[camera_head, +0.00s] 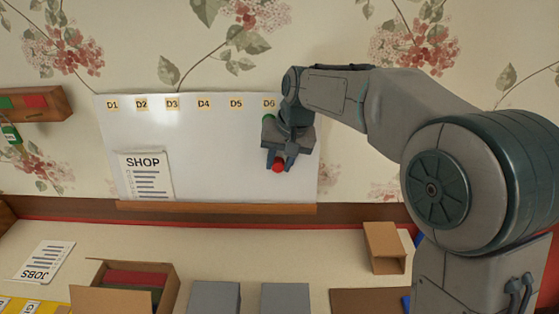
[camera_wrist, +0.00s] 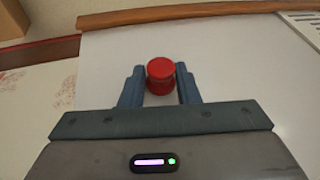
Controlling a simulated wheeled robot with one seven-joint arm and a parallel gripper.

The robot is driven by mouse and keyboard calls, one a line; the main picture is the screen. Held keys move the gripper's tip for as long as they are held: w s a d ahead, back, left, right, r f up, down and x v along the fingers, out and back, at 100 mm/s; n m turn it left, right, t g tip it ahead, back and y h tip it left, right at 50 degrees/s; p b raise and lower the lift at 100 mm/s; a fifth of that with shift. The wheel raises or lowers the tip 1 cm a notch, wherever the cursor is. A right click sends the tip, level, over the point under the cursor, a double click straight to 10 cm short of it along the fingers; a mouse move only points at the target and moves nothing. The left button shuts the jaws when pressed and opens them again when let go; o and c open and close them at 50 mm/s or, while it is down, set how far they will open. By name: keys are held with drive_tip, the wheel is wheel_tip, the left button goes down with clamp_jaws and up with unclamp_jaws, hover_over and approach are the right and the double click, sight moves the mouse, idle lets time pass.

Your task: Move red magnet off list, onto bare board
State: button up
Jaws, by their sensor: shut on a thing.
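The red magnet (camera_head: 278,166) is a small round knob at the right part of the whiteboard (camera_head: 230,150). My gripper (camera_head: 279,160) is shut on it, and in the wrist view the red magnet (camera_wrist: 160,74) sits between the two blue-grey fingers (camera_wrist: 160,88). Bare white board surrounds it there; whether it touches the board cannot be told. The SHOP list (camera_head: 147,176) is at the board's lower left, well apart from my gripper. A corner of a lined sheet shows at upper right in the wrist view (camera_wrist: 305,25).
Yellow labels D1 to D6 run along the board's top. A green magnet (camera_head: 269,118) is near D6, beside my gripper. A wooden ledge (camera_head: 215,208) runs below the board. An open cardboard box (camera_head: 125,275) and a JOBS sheet (camera_head: 46,262) are on the table.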

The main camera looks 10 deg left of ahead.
drive_tip(key=o, duration=1.6)
drive_tip(key=w+p+v, duration=0.1)
drive_tip(key=p+v, duration=0.3)
drive_tip(key=v, duration=0.3)
drive_tip(key=shift+s, duration=0.45)
drive_tip(key=shift+d, duration=0.1)
